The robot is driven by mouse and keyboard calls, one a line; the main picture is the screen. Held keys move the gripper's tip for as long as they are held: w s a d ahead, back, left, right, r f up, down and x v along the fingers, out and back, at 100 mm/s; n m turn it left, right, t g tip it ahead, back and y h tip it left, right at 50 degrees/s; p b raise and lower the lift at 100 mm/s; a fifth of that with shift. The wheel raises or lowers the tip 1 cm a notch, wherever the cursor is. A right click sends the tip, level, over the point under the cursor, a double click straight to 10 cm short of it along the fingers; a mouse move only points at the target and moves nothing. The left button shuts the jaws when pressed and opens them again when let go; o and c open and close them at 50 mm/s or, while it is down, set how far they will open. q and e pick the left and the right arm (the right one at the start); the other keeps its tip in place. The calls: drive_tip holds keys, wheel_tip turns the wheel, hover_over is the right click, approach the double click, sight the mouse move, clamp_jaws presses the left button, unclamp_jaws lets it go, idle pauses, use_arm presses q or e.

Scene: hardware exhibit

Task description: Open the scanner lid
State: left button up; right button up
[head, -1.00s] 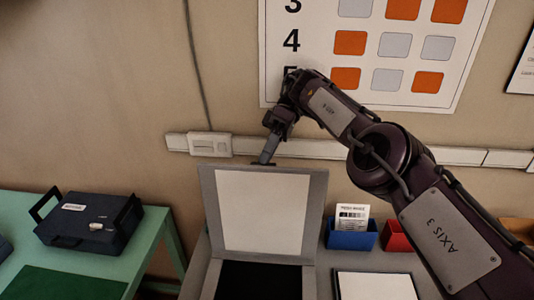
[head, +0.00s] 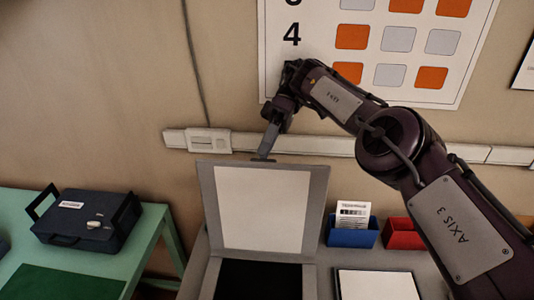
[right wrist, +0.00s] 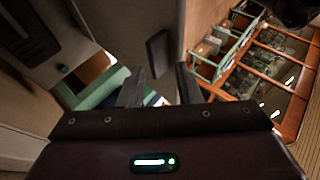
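The scanner (head: 209,279) stands on a grey surface at lower middle in the head view. Its grey lid (head: 262,208) is raised steeply, with its pale inner face toward me. The dark scanner bed (head: 259,280) shows below it. My right gripper (head: 263,157) is at the lid's top edge; contact cannot be told. In the right wrist view its two fingers (right wrist: 160,88) stand apart, with the grey lid (right wrist: 158,15) and a dark tab on it (right wrist: 157,52) beyond them. The gripper appears open. My left gripper is not in view.
A blue bin with a card (head: 352,235) and a red bin (head: 403,235) stand right of the lid. A white-topped pad (head: 377,285) lies in front of them. A dark case (head: 87,220) rests on the green table (head: 150,222) at left. The wall is close behind.

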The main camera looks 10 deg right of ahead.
wheel_tip(320, 180, up, 18)
drive_tip(key=p, duration=1.1)
drive_tip(key=shift+s+p, duration=0.35)
drive_tip(key=shift+p, duration=0.05)
drive_tip(key=shift+w, duration=0.1)
